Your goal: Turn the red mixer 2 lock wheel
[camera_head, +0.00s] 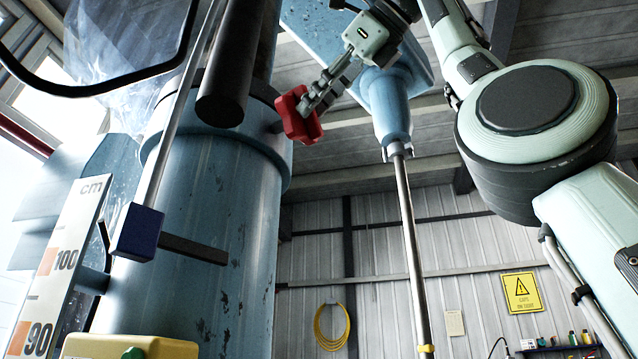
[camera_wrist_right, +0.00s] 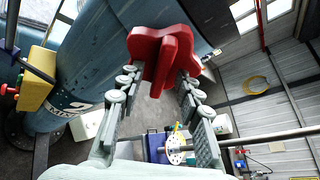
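The red lock wheel (camera_head: 297,115) is a lobed knob on the right side of the blue column, near its upper collar. In the right wrist view the wheel (camera_wrist_right: 163,50) sits at the fingertips, with one lobe pointing down between them. My right gripper (camera_head: 310,100) reaches it from the upper right. Its fingers (camera_wrist_right: 158,82) are spread, one on each side of that lobe. I cannot tell whether they touch it. My left gripper is in neither view.
The blue column (camera_head: 200,210) fills the left, with a dark cylinder (camera_head: 232,70) and a cm scale (camera_head: 60,265) beside it. A steel shaft (camera_head: 411,240) hangs right of the wheel. A yellow box (camera_head: 130,347) is at the bottom left.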

